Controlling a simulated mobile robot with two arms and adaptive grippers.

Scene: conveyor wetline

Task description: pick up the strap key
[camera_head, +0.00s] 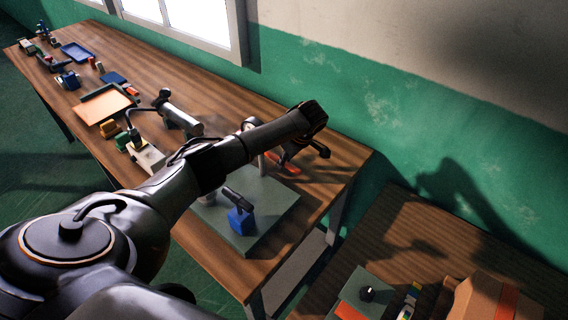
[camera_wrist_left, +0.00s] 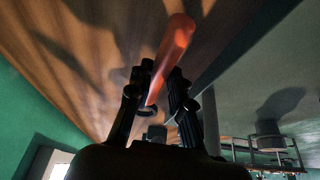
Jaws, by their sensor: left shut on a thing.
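My left gripper (camera_head: 302,152) is at the right end of the long wooden bench, over the back edge of a grey-green plate. In the left wrist view the gripper (camera_wrist_left: 156,88) is shut on a red-orange bar (camera_wrist_left: 177,42), which I take to be the strap key. The bar sits between the two dark fingers and sticks out past their tips. In the head view a red piece (camera_head: 284,164) shows just below and left of the fingers; the arm hides part of it. My right gripper is not in view.
The grey-green plate (camera_head: 262,226) carries a blue block (camera_head: 240,221) with a dark handle. An orange-topped tray (camera_head: 103,106) and several small items stand farther left. A second wooden table (camera_head: 394,237) at lower right holds a cardboard box (camera_head: 484,299). A green wall runs behind.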

